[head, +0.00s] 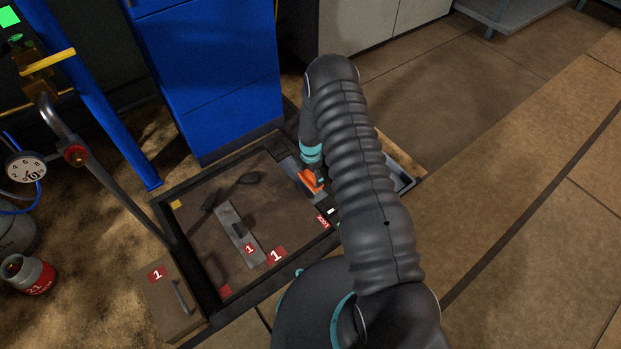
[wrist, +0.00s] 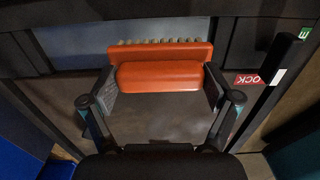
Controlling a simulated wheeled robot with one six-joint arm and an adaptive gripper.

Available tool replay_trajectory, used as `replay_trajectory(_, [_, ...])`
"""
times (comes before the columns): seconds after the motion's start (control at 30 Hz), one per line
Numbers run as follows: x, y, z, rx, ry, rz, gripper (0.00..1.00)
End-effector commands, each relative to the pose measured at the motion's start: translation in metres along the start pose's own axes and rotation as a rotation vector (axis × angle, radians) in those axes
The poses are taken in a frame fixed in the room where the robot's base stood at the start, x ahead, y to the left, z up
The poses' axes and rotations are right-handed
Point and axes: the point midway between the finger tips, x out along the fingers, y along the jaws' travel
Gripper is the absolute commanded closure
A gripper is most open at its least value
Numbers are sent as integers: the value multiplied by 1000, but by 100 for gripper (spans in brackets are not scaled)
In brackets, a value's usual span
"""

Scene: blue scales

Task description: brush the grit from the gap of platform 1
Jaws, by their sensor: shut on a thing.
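My gripper (head: 315,178) is at the far right edge of platform 1 (head: 277,207), low over its frame. In the wrist view my gripper (wrist: 160,92) is shut on an orange brush (wrist: 160,75), with a finger on each side of its handle. The pale bristles point away from me. The brush also shows in the head view (head: 308,181), partly hidden by my arm. Platform 1 is a brown plate in a dark frame (head: 170,228), with red labels marked 1. I cannot make out grit in the gap.
A handled cover (head: 168,300) marked 1 lies at front left. A red lock label (wrist: 250,79) is right of the brush. Floor at right is clear.

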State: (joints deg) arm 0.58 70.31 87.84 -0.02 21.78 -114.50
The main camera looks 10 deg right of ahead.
Motion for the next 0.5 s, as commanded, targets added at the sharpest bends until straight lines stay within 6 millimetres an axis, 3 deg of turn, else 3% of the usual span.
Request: replay_trajectory(0.5, [-47,1,-2,-3,0,1,45])
